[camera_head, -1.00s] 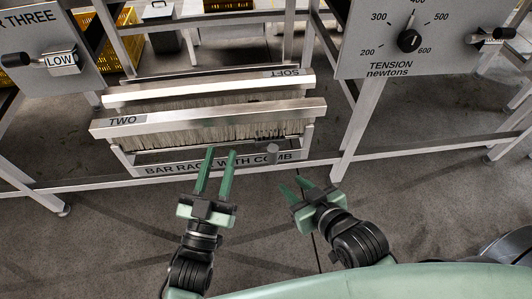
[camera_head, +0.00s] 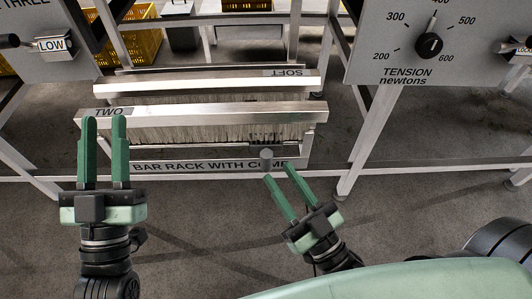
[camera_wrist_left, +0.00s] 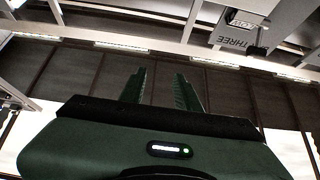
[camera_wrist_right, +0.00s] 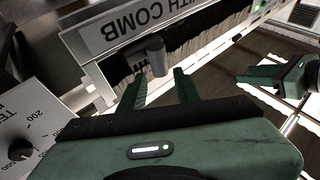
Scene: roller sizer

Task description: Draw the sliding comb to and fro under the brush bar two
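Brush bar two (camera_head: 205,116) is a long pale metal bar with grey bristles, lying across the front of the rack labelled "BAR RACK WITH COMB" (camera_head: 318,158). The sliding comb shows only as dark parts under the bar's right end, with a grey cylindrical knob (camera_head: 267,157) in front. In the right wrist view the knob (camera_wrist_right: 156,57) stands just beyond my fingertips. My right gripper (camera_head: 279,173) is open close in front of the knob, with nothing held. My left gripper (camera_head: 104,120) is open and empty, in front of the bar's left end.
A second bar marked "SOFT" (camera_head: 215,85) lies behind bar two. A tension dial panel (camera_head: 405,45) hangs at the upper right and a panel with a "LOW" lever (camera_head: 50,45) at the upper left. The floor (camera_head: 205,225) between my arms is clear.

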